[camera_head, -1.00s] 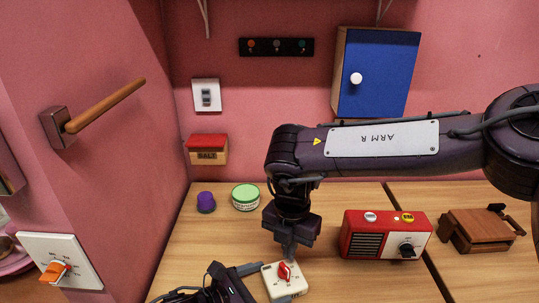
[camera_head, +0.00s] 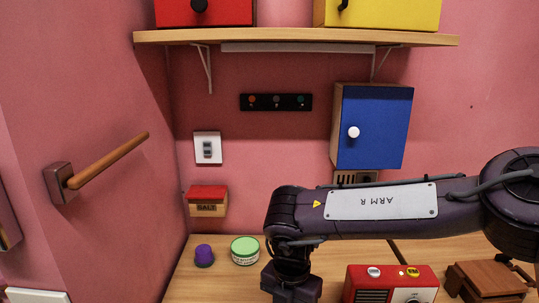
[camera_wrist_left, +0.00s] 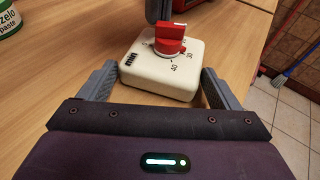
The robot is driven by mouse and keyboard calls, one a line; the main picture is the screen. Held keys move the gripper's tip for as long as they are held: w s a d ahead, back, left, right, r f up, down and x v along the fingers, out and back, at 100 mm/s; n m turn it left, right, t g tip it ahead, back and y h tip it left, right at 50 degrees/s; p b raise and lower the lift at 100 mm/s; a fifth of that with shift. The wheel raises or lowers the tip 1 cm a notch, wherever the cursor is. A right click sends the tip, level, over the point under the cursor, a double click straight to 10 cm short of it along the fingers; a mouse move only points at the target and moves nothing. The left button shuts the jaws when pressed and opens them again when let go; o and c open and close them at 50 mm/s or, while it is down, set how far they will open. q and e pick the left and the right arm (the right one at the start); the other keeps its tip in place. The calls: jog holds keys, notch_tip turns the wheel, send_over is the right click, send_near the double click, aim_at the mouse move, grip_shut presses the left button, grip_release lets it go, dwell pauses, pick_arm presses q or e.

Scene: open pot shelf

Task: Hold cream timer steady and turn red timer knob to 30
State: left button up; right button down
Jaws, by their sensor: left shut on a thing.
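The cream timer (camera_wrist_left: 162,68) sits on the wooden table in the left wrist view. My left gripper (camera_wrist_left: 156,80) has one finger on each side of it and is shut on its body. In the head view, the timer and both gripper tips are below the picture.
A red radio-like box (camera_head: 390,283) stands right of my right arm, with a brown wooden item (camera_head: 487,280) beyond it. A green-lidded jar (camera_head: 245,250) and a purple-topped item (camera_head: 204,255) stand at the back left. A blue cabinet (camera_head: 375,128) hangs above.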

jog(key=shift+s+a, duration=0.15)
jog(key=shift+s, duration=0.2)
dwell(0.3)
jog(key=shift+s+d, duration=0.1)
jog(key=shift+d, duration=0.1)
dwell(0.8)
dwell(0.4)
jog(key=shift+w+d, duration=0.25)
jog(key=shift+w, duration=0.1)
jog(key=shift+r, duration=0.15)
notch_tip(320, 180, up, 6)
jog(key=shift+f, duration=0.15)
jog(key=shift+a, duration=0.1)
